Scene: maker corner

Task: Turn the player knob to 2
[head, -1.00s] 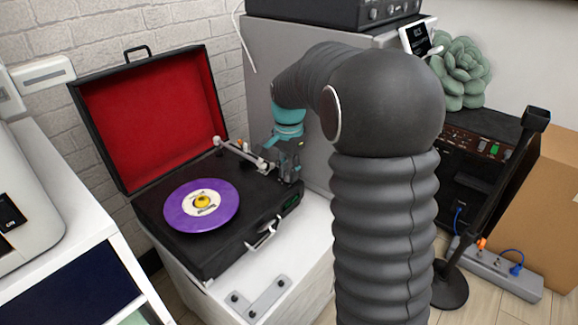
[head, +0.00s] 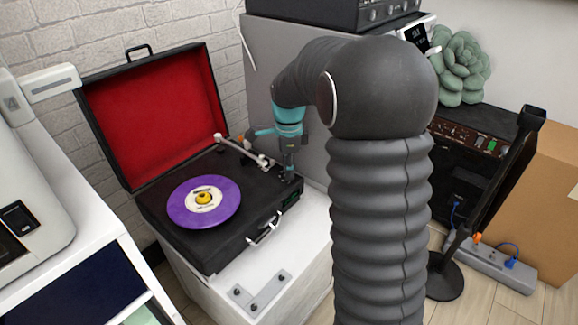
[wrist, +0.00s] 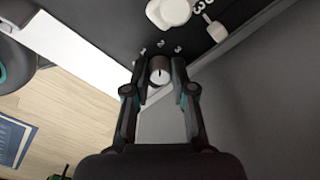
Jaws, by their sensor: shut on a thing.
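The record player (head: 225,232) is a black suitcase type with its red-lined lid open and a purple record on its platter. Its small round knob (wrist: 160,70) shows in the wrist view, with a light face and a short dark mark that looks upright, toward the middle numeral. Small numerals 1, 2 and 3 (wrist: 160,46) arc around it. My gripper (wrist: 160,76) is shut on the knob, one finger on each side. In the head view my gripper (head: 288,178) is at the player's right corner, and the knob is hidden there.
The white tonearm (head: 240,148) lies close to the left of my gripper. A grey cabinet side (head: 312,160) rises close behind. A silver latch (head: 266,229) sticks out from the player's front. A white stand (head: 298,240) is below.

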